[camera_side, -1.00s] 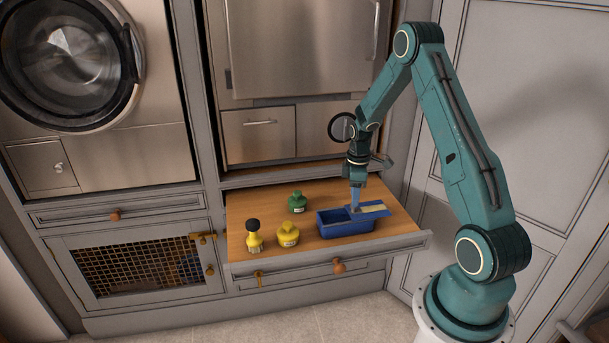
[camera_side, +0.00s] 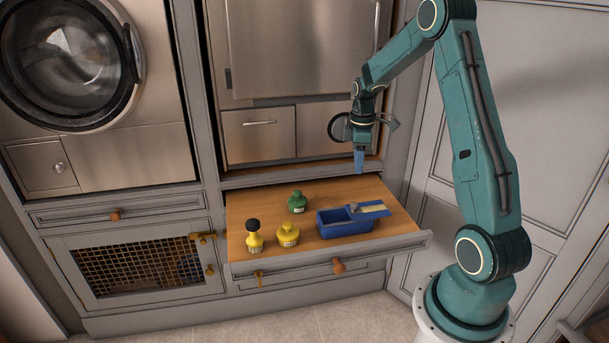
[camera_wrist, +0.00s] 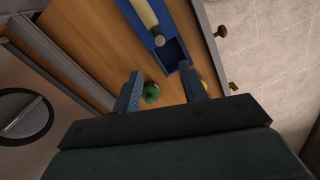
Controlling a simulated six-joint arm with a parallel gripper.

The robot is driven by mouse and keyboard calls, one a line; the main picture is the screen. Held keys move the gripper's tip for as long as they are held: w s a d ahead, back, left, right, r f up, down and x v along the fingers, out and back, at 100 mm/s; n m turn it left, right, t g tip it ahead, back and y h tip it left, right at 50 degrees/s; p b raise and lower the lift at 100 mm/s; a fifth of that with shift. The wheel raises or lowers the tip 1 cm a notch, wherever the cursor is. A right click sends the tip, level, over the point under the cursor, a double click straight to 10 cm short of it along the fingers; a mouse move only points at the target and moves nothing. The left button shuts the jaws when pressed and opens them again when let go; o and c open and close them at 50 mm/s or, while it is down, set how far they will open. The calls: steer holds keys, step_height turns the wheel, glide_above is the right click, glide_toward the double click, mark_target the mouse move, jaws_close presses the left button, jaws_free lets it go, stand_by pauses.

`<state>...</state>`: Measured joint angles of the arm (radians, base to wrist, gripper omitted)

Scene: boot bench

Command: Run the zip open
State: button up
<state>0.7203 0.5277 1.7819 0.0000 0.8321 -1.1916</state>
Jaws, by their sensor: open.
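A blue box (camera_side: 345,229) stands on the wooden drawer surface. Its left part is an open dark recess, and its right part has a flat blue cover with a cream strip (camera_side: 373,208). A small grey knob (camera_side: 353,207) sits at the left end of the strip. In the wrist view the strip (camera_wrist: 145,12), the knob (camera_wrist: 158,40) and the recess show beyond the fingers. No cloth zip can be made out. My gripper (camera_side: 359,169) is above and behind the box, pointing down, apart from it. In the wrist view its blue fingers (camera_wrist: 160,84) are spread and empty.
A green bottle (camera_side: 297,203), a yellow bottle (camera_side: 288,235) and a yellow bottle with a black top (camera_side: 254,238) stand left of the box. The drawer's front edge (camera_side: 330,256) has a raised rim. The board (camera_side: 250,205) is clear at the back left.

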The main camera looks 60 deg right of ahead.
steer(key=shift+c, duration=0.2)
steer(key=shift+w+a+f, duration=0.1)
steer(key=shift+w, duration=0.05)
steer(key=c, duration=0.7)
steer(key=shift+w+a+f, duration=0.1)
steer(key=shift+w, duration=0.15)
jaws_close()
steer(key=w+a+f+n+g+h, duration=0.3)
steer(key=w+a+f, duration=0.1)
steer(key=w+a, duration=0.3)
steer(key=shift+a+n, duration=0.3)
